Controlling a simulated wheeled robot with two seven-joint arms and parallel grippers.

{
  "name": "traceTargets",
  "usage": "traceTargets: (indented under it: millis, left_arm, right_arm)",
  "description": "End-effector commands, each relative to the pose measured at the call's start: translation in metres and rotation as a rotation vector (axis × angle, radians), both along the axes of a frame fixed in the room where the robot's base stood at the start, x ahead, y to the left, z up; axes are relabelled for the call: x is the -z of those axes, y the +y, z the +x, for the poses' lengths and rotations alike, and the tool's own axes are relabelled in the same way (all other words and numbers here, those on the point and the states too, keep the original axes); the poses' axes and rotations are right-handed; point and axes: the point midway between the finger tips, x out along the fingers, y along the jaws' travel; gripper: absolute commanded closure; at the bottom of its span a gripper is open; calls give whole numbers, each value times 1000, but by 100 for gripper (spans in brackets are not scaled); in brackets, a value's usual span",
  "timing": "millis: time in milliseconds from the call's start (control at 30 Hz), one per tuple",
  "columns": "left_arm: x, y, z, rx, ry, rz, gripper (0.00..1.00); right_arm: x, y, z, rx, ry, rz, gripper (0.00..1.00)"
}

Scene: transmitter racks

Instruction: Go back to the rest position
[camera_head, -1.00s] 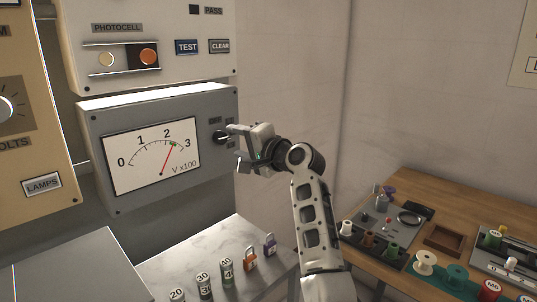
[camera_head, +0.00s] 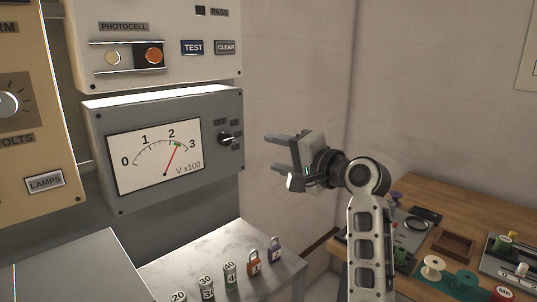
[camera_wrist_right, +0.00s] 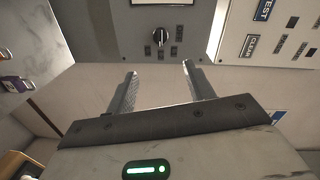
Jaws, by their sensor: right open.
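My right gripper (camera_head: 276,152) is open and empty in the head view. It is to the right of the grey meter panel (camera_head: 232,182), apart from it. A black rotary knob (camera_head: 225,139) sits on the panel's right side. In the right wrist view the two fingers of my right gripper (camera_wrist_right: 159,85) are spread, with nothing between them. The knob (camera_wrist_right: 160,37) shows beyond the fingertips with free space between. The meter dial (camera_head: 155,160) has a red needle pointing between 2 and 3, near a green mark. My left gripper is not in view.
A pale marble-like surface (camera_head: 205,262) holds several numbered cylinders and two padlocks, orange (camera_head: 254,263) and purple (camera_head: 274,249). A wooden bench (camera_head: 425,190) at the right carries spools, a tray (camera_head: 453,246) and small parts. The wall beside the gripper is bare.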

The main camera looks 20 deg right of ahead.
Motion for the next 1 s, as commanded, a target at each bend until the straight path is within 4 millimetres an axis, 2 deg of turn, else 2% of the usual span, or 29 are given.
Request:
traceTargets:
  millis: [167,267,367,467,500,600,667,700,800,900,1000]
  left_arm:
    - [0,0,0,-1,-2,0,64]
    - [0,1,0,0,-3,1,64]
    - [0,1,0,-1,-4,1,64]
    - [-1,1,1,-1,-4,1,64]
    - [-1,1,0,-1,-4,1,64]
    - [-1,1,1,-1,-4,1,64]
    - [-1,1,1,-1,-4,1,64]
    - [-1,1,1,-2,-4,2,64]
    - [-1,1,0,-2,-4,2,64]
    - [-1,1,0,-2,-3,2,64]
    - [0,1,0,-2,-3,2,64]
  right_arm:
    - [1,0,0,0,1,-3,47]
    - [19,2,1,12,19,-40,47]
    - [66,5,-2,38,62,-147,47]
    - [136,12,-15,56,116,-327,47]
    - [165,16,-25,55,136,-412,47]
    - [234,28,-56,26,173,-624,47]
    - [272,37,-81,-11,187,-749,47]
    - [296,44,-100,-42,194,-829,47]
    - [346,63,-151,-135,191,-1014,47]
    - [380,82,-201,-235,170,-1157,47]
    - [400,98,-241,-317,140,-1253,47]
